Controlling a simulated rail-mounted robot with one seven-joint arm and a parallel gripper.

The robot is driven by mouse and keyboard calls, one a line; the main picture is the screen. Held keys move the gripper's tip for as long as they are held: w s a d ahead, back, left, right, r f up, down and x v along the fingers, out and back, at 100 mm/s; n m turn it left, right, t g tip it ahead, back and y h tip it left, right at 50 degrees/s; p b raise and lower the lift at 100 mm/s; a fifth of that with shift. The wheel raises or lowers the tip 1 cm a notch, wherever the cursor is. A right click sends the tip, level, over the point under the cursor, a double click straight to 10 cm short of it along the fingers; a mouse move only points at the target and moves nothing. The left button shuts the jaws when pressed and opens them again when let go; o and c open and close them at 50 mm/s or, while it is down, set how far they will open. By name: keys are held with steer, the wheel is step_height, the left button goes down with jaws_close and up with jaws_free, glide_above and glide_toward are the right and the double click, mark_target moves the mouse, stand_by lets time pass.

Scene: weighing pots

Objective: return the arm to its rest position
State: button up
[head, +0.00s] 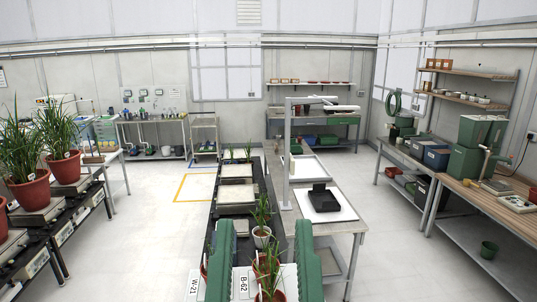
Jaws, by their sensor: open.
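My gripper (262,225) appears at the bottom centre as two thick green upright shapes, which I take for its jaws. They stand well apart, so it is open. Another reddish pot is partly hidden beside the left jaw. The rest of my arm is not clearly visible.
A dark bench (212,228) with pale square plates runs away ahead. To its right, a table (341,228) holds a black device (323,200) near a tall white post (287,150). Benches line both sides. Open floor (150,240) lies at left.

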step_height(320, 180, up, 5)
steer(key=shift+p, duration=1.15)
steer(key=shift+f, duration=0.1)
